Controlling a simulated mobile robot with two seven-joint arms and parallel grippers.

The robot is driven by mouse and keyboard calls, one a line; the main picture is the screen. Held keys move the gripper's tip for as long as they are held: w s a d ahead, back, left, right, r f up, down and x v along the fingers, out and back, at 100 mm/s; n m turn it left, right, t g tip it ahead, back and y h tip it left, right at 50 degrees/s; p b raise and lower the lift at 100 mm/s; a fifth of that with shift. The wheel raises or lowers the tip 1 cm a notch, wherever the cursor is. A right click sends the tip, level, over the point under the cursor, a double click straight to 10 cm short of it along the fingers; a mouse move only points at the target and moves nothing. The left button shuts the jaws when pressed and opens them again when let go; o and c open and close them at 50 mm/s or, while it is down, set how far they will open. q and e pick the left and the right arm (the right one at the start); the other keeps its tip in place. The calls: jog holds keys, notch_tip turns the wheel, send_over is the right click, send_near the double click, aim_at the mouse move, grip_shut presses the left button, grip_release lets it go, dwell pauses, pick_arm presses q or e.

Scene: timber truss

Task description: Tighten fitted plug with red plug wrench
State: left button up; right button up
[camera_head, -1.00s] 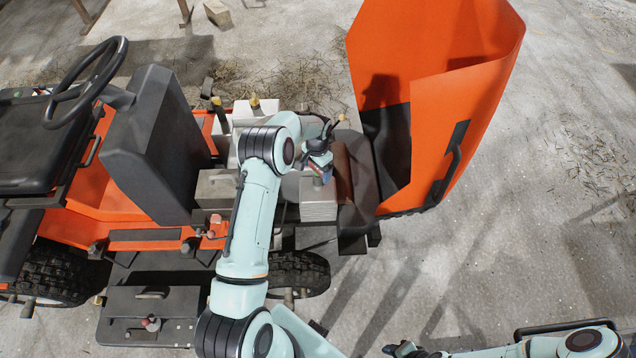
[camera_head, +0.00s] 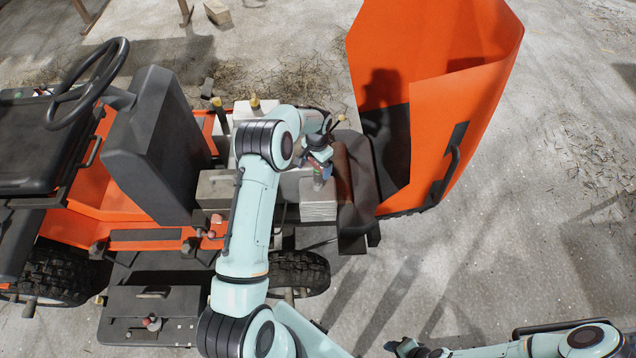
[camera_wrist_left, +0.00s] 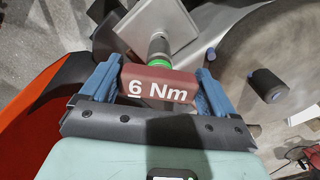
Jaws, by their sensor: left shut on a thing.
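In the left wrist view the red plug wrench (camera_wrist_left: 158,88), marked "6 Nm", lies crosswise between the two blue fingers of my left gripper (camera_wrist_left: 160,92), which is shut on it. A green ring and a grey socket (camera_wrist_left: 157,49) extend from the wrench towards a light grey square block (camera_wrist_left: 172,22). The plug itself is hidden, so I cannot tell how the socket sits on it. In the head view my left gripper (camera_head: 320,169) is above the pale block (camera_head: 318,207) on the orange machine. Part of my right gripper (camera_head: 404,348) shows at the bottom edge; its jaws are unclear.
The raised orange hood (camera_head: 440,95) stands close on the right of my left gripper. A dark grey console (camera_head: 155,140) and a steering wheel (camera_head: 88,82) are on the left. A black toolbox (camera_head: 150,310) is at the lower left. The concrete floor at right is mostly clear.

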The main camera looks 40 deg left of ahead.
pick_arm(q)
jog(key=shift+r, duration=0.2)
jog(key=shift+w+r+p, duration=0.1)
jog(key=shift+r+p, duration=0.4)
jog(key=shift+r, duration=1.5)
jog(key=n, duration=0.5)
jog(key=shift+d, duration=0.15)
jog(key=s+d+r+m, duration=0.1)
jog(key=s+d+r, duration=0.1)
jog(key=d, duration=0.5)
jog(key=s+d+r+m, duration=0.1)
jog(key=d+r, duration=0.1)
jog(key=d, duration=0.5)
jog(key=s+d+r+m, duration=0.1)
jog(key=s+d+r, duration=0.1)
jog(key=d, duration=0.5)
jog(key=shift+s+r, duration=0.35)
